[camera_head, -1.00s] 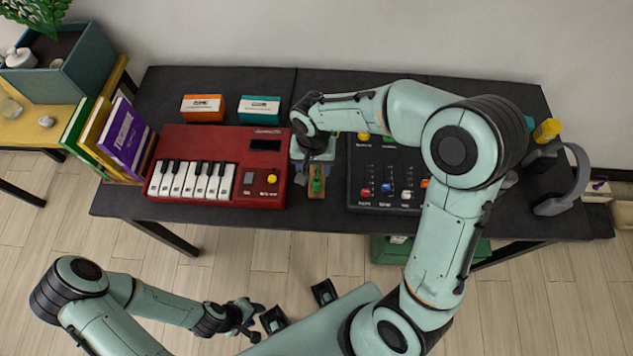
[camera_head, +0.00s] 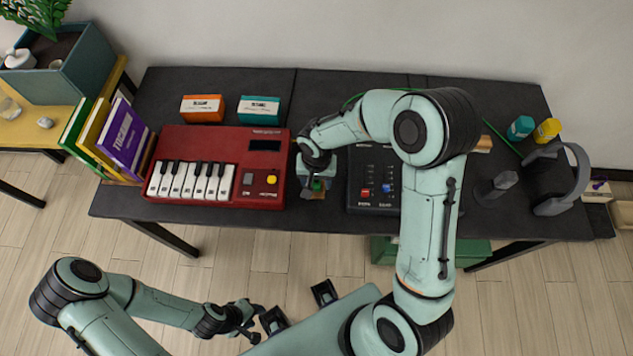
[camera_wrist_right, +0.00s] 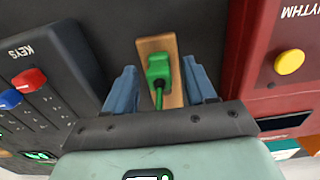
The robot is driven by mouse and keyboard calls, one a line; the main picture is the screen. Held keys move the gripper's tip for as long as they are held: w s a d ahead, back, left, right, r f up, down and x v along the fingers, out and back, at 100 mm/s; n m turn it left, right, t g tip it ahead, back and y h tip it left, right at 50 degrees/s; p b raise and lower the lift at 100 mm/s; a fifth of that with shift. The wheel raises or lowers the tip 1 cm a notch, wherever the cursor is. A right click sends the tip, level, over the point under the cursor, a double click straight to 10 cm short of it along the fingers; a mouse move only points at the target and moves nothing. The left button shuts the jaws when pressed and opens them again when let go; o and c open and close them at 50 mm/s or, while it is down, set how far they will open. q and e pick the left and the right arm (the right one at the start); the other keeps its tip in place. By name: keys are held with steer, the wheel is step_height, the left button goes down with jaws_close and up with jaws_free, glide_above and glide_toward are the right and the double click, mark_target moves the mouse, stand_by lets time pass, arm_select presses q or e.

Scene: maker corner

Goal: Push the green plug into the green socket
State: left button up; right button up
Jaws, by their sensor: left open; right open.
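The green plug (camera_wrist_right: 158,69) lies on a small wooden block (camera_wrist_right: 174,43) between the red box and the black box, its green cable running toward my wrist. My right gripper (camera_wrist_right: 160,82) is open, its blue fingers on either side of the plug with visible gaps. In the head view the right gripper (camera_head: 316,186) covers most of the plug and block. A green patch (camera_wrist_right: 40,155) shows on the black box in the wrist view; I cannot tell whether it is the green socket. My left gripper (camera_head: 246,320) is open and empty, away from the table.
The red keyboard box (camera_head: 220,170) stands left of the block, the black control box (camera_head: 364,178) close on its right. My right arm hides part of the black box. Orange (camera_head: 203,108) and teal (camera_head: 259,109) boxes stand behind. Headphones (camera_head: 565,180) are at the right.

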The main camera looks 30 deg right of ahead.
steer(key=shift+f, duration=0.55)
steer(key=c, duration=1)
arm_select(q)
steer(key=shift+w+r+p, duration=0.3)
steer(key=shift+r+p, duration=0.15)
steer(key=shift+r, duration=0.1)
steer(key=shift+w+r+p, duration=0.3)
steer(key=shift+r+p, duration=0.15)
steer(key=shift+r, duration=0.05)
arm_select(e)
step_height(320, 180, up, 20)
